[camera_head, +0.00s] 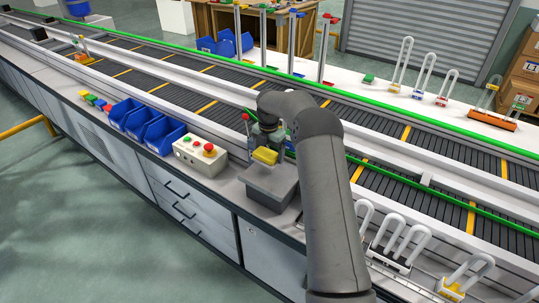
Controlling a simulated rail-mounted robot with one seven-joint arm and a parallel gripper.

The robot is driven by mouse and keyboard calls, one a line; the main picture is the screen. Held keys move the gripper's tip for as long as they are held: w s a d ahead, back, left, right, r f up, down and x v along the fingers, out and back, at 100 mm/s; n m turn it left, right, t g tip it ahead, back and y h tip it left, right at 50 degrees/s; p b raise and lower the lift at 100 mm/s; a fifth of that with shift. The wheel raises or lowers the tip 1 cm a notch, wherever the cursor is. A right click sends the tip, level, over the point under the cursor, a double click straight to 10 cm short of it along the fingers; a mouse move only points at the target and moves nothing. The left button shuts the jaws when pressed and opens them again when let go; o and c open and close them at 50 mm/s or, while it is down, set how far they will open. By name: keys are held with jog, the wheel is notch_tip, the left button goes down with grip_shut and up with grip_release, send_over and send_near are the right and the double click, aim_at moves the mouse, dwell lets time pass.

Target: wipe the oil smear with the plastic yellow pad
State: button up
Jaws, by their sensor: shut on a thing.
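My gripper (266,145) is shut on the yellow pad (265,156), in the middle of the head view. The pad is held tilted, over the back part of a grey flat-topped block (270,186) on the near bench. I cannot tell whether the pad touches the block. My dark arm comes up from the bottom of the view and bends over to the gripper, hiding part of the bench behind it. I cannot make out the oil smear in this view.
A control box (200,154) with a red button stands left of the block. Blue bins (146,124) stand further left. The conveyor (215,92) runs behind. White looped pieces (398,240) stand at right.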

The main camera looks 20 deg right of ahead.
jog(key=shift+r+p, duration=0.95)
jog(key=shift+r, duration=1.15)
jog(key=shift+s+a, duration=0.1)
